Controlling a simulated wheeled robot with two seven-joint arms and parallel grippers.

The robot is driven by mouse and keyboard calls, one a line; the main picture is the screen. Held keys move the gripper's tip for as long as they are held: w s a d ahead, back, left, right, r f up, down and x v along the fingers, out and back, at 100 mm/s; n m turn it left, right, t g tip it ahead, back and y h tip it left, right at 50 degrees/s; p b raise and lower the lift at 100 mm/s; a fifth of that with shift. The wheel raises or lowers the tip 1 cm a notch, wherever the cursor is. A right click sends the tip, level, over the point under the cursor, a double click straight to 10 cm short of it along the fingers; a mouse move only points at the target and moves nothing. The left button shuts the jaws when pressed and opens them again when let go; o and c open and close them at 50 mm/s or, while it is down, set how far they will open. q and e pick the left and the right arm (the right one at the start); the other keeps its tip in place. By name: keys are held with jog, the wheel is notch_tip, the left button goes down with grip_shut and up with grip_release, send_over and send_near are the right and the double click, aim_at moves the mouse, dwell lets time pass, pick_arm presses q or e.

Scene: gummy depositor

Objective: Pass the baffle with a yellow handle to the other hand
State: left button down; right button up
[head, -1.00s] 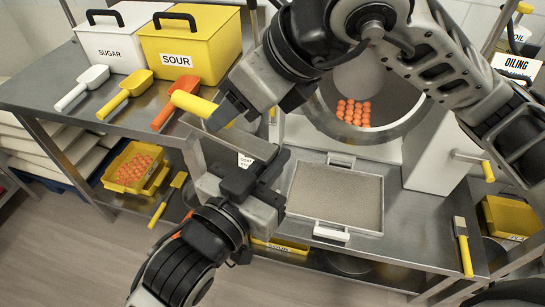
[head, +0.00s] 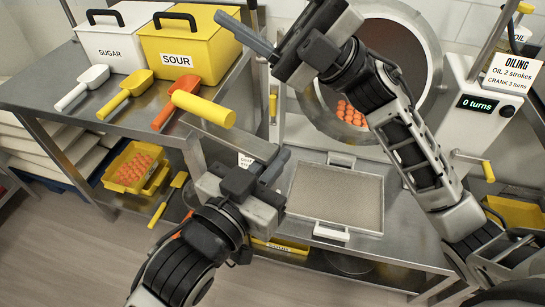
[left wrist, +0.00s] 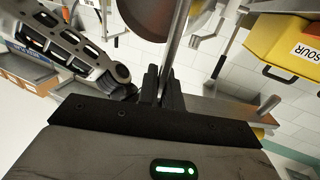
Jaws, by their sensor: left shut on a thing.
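The baffle is a flat metal plate (head: 228,138) with a yellow cylindrical handle (head: 203,108) at its upper left end. My left gripper (head: 254,180) is shut on the plate below the handle, in front of the left table. In the left wrist view the plate (left wrist: 175,45) rises from between the dark fingers (left wrist: 162,88). The handle is free, with no gripper on it. My right gripper (head: 295,55) is above and to the right, apart from the baffle. A grey bar juts from it to the upper left; I cannot tell whether this is a finger or a held thing.
The left table carries a white sugar bin (head: 112,38), a yellow sour bin (head: 188,45) and scoops in white, yellow and red. A round drum (head: 405,55) with orange pieces stands behind a tray (head: 335,197). A crank (head: 487,170) is at right.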

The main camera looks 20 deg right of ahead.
jog(key=w+d+f+m+t+h, duration=0.2)
jog(key=d+f+m+t+h, duration=0.1)
jog(key=f+m+t+h, duration=0.35)
jog(key=w+d+f+m+t+h, duration=0.25)
jog(key=f+m+h, duration=0.25)
jog(key=f+m, duration=0.3)
jog(key=w+d+f+m+t+h, duration=0.2)
jog(key=f+m+t+h, duration=0.35)
jog(key=m, duration=0.35)
jog(key=s+f+m+g+h, duration=0.1)
jog(key=s+f+m+g, duration=0.1)
jog(key=s+f, duration=0.4)
jog(key=s+a+f+m+g+h, duration=0.1)
jog(key=s+f+g, duration=0.3)
jog(key=f, duration=0.8)
jog(key=s+a+f+m+g+h, duration=0.1)
jog(key=s+f+m+g+h, duration=0.1)
jog(key=s+f, duration=0.5)
notch_tip(320, 180, down, 2)
jog(key=shift+s+m+g+h, duration=0.4)
jog(key=shift+m+g, duration=0.25)
jog(key=shift+g, duration=0.4)
